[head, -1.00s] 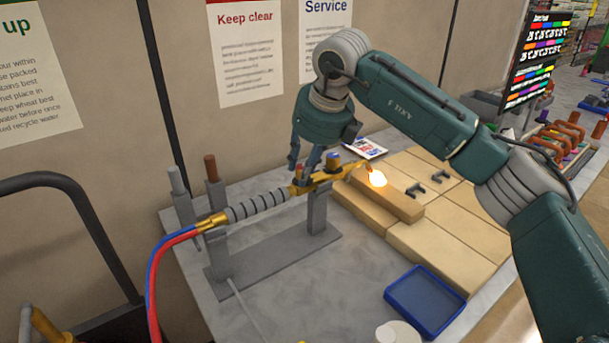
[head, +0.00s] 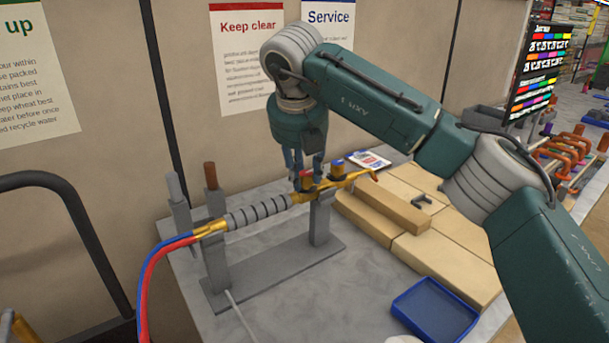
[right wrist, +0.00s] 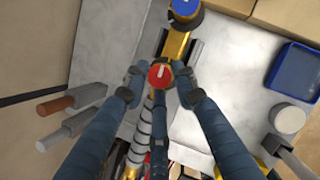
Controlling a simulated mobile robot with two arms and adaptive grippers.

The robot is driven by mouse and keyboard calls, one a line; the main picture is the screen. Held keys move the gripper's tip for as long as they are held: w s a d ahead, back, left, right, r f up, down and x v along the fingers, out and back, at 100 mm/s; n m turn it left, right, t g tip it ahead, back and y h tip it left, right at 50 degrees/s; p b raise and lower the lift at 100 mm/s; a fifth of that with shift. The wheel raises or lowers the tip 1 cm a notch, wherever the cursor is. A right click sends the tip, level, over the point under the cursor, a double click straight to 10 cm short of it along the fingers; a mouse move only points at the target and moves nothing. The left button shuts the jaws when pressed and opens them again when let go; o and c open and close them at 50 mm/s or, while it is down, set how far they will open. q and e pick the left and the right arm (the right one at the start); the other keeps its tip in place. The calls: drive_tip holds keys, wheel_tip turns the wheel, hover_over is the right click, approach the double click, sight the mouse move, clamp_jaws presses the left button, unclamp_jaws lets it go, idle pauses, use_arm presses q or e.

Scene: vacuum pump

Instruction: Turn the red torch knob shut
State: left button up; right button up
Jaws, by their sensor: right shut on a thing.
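The brass torch (head: 346,180) lies across a grey stand (head: 318,222), with a ribbed grey handle (head: 258,211) and red and blue hoses (head: 150,275) at its left end. Its red knob (head: 306,178) is partly hidden by my right gripper (head: 305,183). In the right wrist view the red knob (right wrist: 160,74) shows a white mark pointing roughly up the picture. My right gripper (right wrist: 159,86) has a finger on each side and is shut on the red knob. The blue knob (head: 337,167) sits nearer the tip, untouched. No flame shows at the torch tip (head: 374,175). My left gripper is out of view.
Tan bricks (head: 445,258) lie right of the torch, with a small dark fitting (head: 421,199) on them. A blue tray (head: 433,311) stands at the front right. A rod and a grey post (head: 179,195) rise at the stand's left. The grey bench front is mostly clear.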

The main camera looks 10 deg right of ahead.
drive_tip(key=shift+r, duration=0.1)
idle(0.3)
drive_tip(key=o, duration=1.1)
drive_tip(key=v, duration=1.2)
drive_tip(key=shift+s+a, duration=0.1)
drive_tip(key=shift+a, duration=0.05)
